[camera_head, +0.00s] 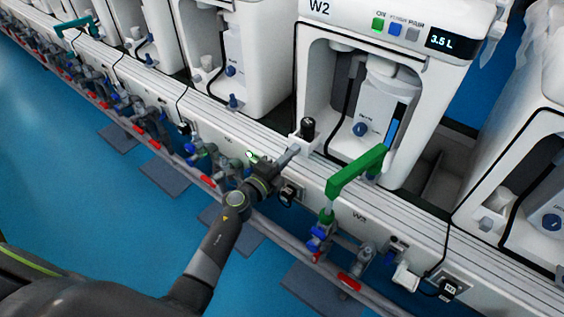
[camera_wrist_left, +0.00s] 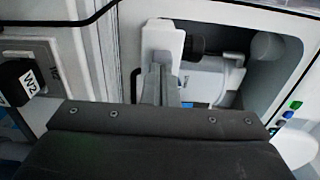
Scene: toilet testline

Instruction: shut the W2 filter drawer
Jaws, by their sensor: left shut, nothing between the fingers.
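The white W2 machine (camera_head: 405,18) stands at upper right in the head view. Its small white filter drawer (camera_head: 297,142) sticks out at the lower left of the machine's bay, with a black filter cap (camera_head: 308,127) on it. My left gripper (camera_head: 292,152) is shut and empty, its tips right at the drawer's front. In the left wrist view the closed fingers (camera_wrist_left: 162,82) point at the white drawer front (camera_wrist_left: 161,40), with the dark cap (camera_wrist_left: 190,46) behind it. I cannot tell whether they touch. My right gripper is not in view.
A green valve handle (camera_head: 356,172) stands up from the rail to the right of my left gripper. A W2 plug (camera_wrist_left: 22,82) shows at left in the wrist view. Pipes and valves (camera_head: 205,155) line the front of the rail. More white machines stand on both sides.

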